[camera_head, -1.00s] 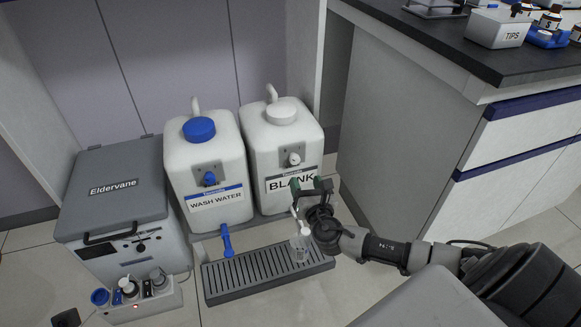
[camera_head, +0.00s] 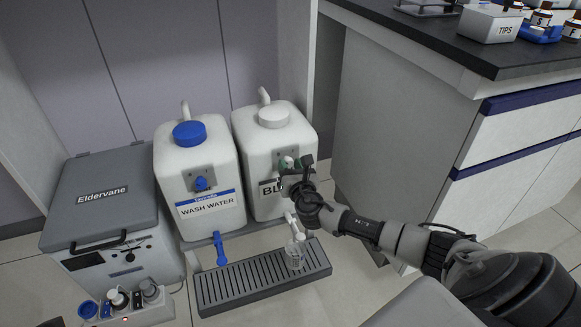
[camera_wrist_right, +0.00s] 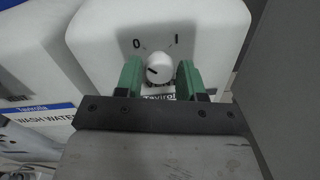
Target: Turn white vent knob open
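The white vent knob (camera_wrist_right: 159,68) sits on the front of the white BLANK container, below the marks 0 and I. A small dark mark on the knob points left, on the 0 side. In the head view the knob (camera_head: 287,162) shows just beside my right gripper (camera_head: 297,172). In the wrist view my right gripper (camera_wrist_right: 158,80) is open, with one green finger on each side of the knob. I cannot tell whether either finger touches it. The BLANK container (camera_head: 258,130) has a white cap and a label partly hidden by the gripper. My left gripper is not in view.
The WASH WATER container (camera_head: 180,160) with a blue knob stands left of BLANK. A grey drip tray (camera_head: 225,285) with a clear beaker (camera_head: 294,258) lies below the taps. A grey Eldervane box (camera_head: 100,200) is at left, and a bench cabinet (camera_head: 400,130) at right.

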